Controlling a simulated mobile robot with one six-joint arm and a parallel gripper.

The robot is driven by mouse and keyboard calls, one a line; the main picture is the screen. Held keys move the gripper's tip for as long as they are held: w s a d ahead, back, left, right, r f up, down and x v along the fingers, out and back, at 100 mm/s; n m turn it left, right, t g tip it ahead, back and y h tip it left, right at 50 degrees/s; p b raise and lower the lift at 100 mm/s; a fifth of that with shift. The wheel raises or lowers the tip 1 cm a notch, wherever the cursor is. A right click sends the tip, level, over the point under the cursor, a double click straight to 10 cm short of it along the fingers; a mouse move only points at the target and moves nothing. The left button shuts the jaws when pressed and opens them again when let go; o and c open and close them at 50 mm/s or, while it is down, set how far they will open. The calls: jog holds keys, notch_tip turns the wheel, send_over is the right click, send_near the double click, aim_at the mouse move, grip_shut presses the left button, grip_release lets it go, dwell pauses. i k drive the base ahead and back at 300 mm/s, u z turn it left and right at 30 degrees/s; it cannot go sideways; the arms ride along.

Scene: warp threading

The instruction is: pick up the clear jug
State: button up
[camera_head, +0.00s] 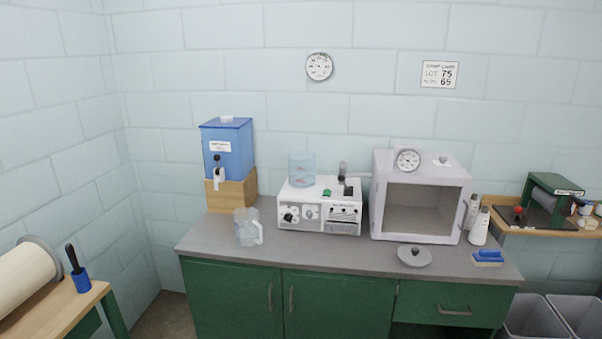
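The clear jug (246,228) stands upright on the grey counter (330,248), toward its left end. It is see-through, and its handle is on its right side. It stands in front of the wooden block under the blue dispenser and apart from it. My gripper does not show in the head view.
The blue dispenser (228,150) with a tap stands on a wooden block (232,190) behind the jug. To the right are a white machine (320,212), an open grey box (420,205), a round lid (414,256) and a blue brush (488,257). Counter right of the jug is clear.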

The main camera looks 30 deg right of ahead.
aim_at(250, 232)
jog(key=u, duration=0.7)
jog(key=i, duration=0.6)
jog(key=z, duration=0.3)
jog(key=k, duration=0.1)
jog(key=u, duration=1.35)
